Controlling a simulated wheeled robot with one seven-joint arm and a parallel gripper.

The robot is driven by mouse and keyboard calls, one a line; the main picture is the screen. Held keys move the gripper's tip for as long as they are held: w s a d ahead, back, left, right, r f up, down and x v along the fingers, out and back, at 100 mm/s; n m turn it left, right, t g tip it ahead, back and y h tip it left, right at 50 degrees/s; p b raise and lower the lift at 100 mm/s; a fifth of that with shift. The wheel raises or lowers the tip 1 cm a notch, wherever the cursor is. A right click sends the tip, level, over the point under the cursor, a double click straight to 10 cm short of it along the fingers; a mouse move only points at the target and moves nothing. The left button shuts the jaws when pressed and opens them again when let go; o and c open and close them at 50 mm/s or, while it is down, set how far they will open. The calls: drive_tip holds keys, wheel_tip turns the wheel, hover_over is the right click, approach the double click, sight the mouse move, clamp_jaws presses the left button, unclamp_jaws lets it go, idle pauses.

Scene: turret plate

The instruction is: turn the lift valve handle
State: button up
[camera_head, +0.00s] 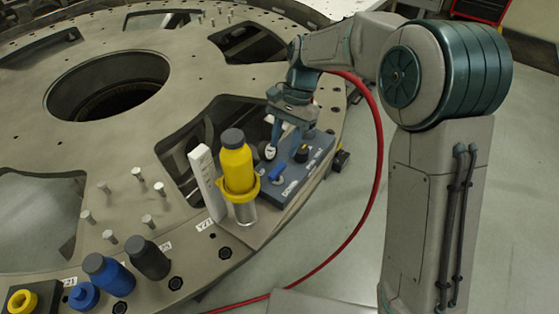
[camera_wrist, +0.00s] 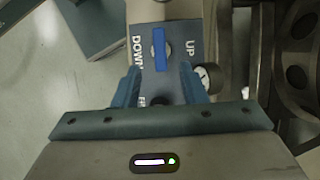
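The lift valve handle is a small blue lever (camera_wrist: 160,49) on a grey-blue panel, lying lengthwise between the printed words DOWN and UP in the wrist view. In the head view the blue handle (camera_head: 278,174) sits near the panel's front end. My gripper (camera_wrist: 160,72) is open and empty, its two blue fingers apart. In the wrist view the handle shows just ahead of the gap between the fingertips, apart from them. In the head view my gripper (camera_head: 285,138) is over the panel's far part, beyond the handle.
A round white gauge (camera_wrist: 206,78) stands beside the right finger. A black knob (camera_head: 302,153) is on the panel. A yellow bottle (camera_head: 237,165) in a yellow ring holder and a white upright piece (camera_head: 206,178) stand close left of the panel. A red hose (camera_head: 378,150) curves at right.

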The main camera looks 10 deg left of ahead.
sight(278, 168)
drive_tip(key=x, duration=0.6)
drive_tip(key=shift+s+f, duration=0.1)
drive_tip(key=shift+f, duration=0.05)
drive_tip(key=shift+c, duration=0.4)
clamp_jaws()
